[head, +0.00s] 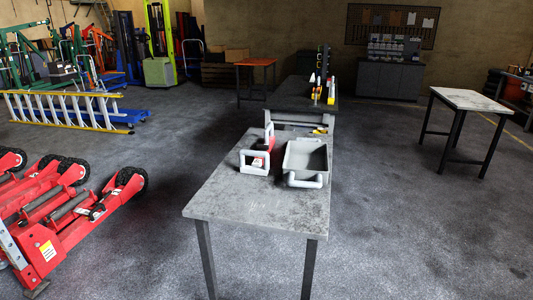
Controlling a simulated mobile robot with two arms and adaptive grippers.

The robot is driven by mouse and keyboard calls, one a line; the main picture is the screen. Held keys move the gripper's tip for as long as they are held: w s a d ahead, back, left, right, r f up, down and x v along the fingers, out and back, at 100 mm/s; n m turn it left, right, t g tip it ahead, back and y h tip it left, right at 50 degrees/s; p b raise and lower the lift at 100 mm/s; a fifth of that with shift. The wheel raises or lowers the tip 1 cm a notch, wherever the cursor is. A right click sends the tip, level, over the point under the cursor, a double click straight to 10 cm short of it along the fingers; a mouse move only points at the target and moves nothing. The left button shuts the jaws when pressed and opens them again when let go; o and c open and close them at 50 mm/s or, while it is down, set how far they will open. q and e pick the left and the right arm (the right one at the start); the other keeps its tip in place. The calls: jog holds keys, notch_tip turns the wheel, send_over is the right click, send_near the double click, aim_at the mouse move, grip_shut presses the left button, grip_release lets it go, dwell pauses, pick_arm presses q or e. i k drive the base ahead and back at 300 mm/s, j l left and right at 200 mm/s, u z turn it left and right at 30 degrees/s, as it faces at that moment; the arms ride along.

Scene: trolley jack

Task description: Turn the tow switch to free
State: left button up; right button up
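A large red machine with black wheels (62,215), which looks like the trolley jack, stands on the floor at the left of the head view. Its left side is cut off by the picture edge. It has a grey post at its near left end and a white and yellow label on its near side. I cannot make out a tow switch on it; it is too small or hidden. Neither of my grippers shows in the head view.
A grey-topped table (215,204) stands in the middle, with a grey tray (306,156) and a light grey frame-shaped item (254,162) on it. A yellow ladder (68,110) lies behind the red machine. Floor between machine and table is clear. Another table (470,99) stands right.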

aim_at(261, 148)
jog(key=i+j+z, duration=0.3)
jog(key=i, duration=0.3)
jog(key=i+j+z, duration=0.3)
jog(key=i+j, duration=0.15)
jog(key=i, duration=0.1)
